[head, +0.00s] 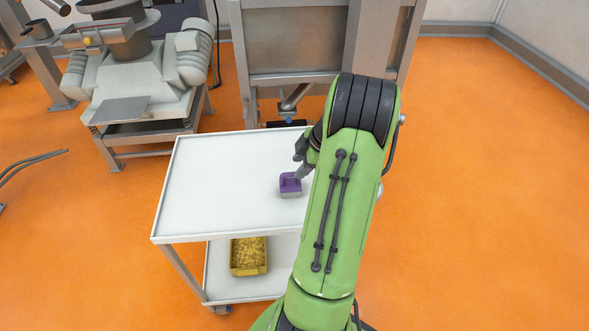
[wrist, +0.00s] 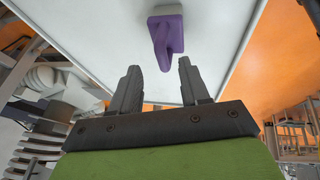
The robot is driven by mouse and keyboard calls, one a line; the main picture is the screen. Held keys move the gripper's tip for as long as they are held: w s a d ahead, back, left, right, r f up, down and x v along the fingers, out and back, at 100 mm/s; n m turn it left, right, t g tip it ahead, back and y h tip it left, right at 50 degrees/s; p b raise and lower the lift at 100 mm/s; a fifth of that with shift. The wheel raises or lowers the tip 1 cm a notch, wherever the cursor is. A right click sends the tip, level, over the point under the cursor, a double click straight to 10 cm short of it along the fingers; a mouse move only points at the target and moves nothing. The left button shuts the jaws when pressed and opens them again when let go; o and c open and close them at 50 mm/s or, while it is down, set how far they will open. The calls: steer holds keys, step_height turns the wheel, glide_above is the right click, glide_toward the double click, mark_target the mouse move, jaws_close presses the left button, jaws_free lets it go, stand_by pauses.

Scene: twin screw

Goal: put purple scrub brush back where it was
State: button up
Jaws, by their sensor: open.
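The purple scrub brush (head: 290,184) stands on the white top of a cart (head: 215,195), right of its middle. In the wrist view the brush (wrist: 166,37) shows its purple handle and pale base on the white surface. My gripper (wrist: 160,77) is open, with nothing between its fingers. The brush lies just beyond the fingertips, roughly in line with the gap between them. In the head view my gripper (head: 300,162) is partly hidden by my green arm and is close beside the brush.
A yellow bin (head: 248,256) with yellowish contents sits on the cart's lower shelf. The left part of the cart top is clear. A grey metal machine (head: 295,45) stands behind the cart, and another machine (head: 140,75) stands at the back left. Orange floor is open on the right.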

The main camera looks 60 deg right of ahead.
steer(key=a+p+v, duration=0.1)
steer(key=v, duration=0.6)
steer(key=w+a+r+m, duration=0.1)
steer(key=w+a+r, duration=0.15)
steer(key=a, duration=0.45)
steer(key=w+a+r+m+g+h, duration=0.1)
steer(key=w+a+r, duration=0.1)
steer(key=a+r, duration=0.35)
steer(key=w+a+r+m, duration=0.1)
steer(key=w+a+r, duration=0.1)
steer(key=a, duration=0.7)
steer(key=s+a+r+m+t, duration=0.1)
steer(key=s+a+m, duration=0.4)
steer(key=s+a, duration=0.7)
steer(key=shift+s+a+m, duration=0.3)
steer(key=shift+s+a, duration=0.1)
steer(key=shift+a, duration=0.5)
steer(key=shift+r, duration=0.15)
steer(key=shift+r+p, duration=0.55)
steer(key=shift+p, duration=0.05)
